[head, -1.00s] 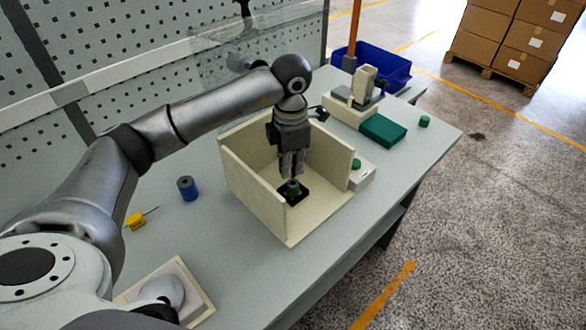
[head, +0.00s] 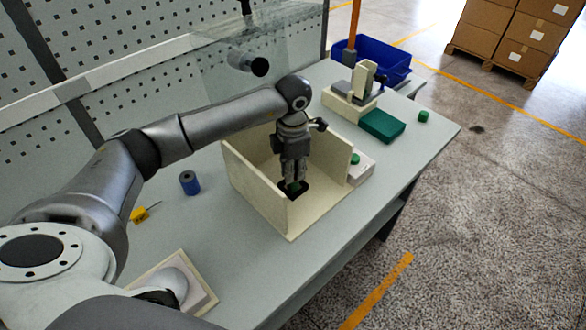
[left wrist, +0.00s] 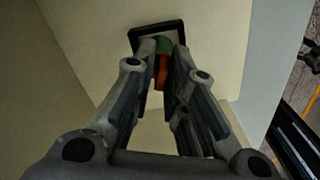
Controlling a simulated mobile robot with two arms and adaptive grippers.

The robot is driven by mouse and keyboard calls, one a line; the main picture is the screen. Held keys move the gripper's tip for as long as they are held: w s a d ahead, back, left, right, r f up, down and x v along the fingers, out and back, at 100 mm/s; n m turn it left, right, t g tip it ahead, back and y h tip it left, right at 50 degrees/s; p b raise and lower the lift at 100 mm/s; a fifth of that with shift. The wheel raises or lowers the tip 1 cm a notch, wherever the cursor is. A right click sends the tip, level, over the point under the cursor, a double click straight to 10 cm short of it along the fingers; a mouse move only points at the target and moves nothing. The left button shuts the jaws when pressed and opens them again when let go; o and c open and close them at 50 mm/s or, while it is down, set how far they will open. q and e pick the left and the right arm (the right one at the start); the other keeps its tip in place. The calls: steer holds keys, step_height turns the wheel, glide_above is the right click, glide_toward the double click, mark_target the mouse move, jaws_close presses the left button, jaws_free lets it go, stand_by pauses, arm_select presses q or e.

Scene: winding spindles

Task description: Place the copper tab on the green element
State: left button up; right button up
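The copper tab (left wrist: 163,72) shows as an orange-brown piece between my left fingertips in the left wrist view. My left gripper (head: 295,182) points down inside the cream open-topped box, its fingers closed in on the tab; the left gripper fills the left wrist view (left wrist: 163,58). The green element (left wrist: 164,45) is at the fingertips, within a dark square frame (left wrist: 140,31) on the box floor. A bit of the green element (head: 293,187) shows between the fingers in the head view. I cannot tell whether tab and element touch. My right gripper is out of view.
The cream box walls (head: 256,185) stand close around my left gripper. A blue spool (head: 189,183) and a yellow piece (head: 139,215) lie left. A white block with a green button (head: 357,165), a green block (head: 382,126) and a blue bin (head: 385,65) are on the right.

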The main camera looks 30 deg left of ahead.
arm_select(q)
steer(key=shift+o, duration=0.6)
steer(key=shift+r, duration=0.4)
step_height(320, 180, up, 6)
steer(key=shift+r+b, duration=0.15)
steer(key=shift+b, duration=0.7)
steer(key=shift+r, duration=0.35)
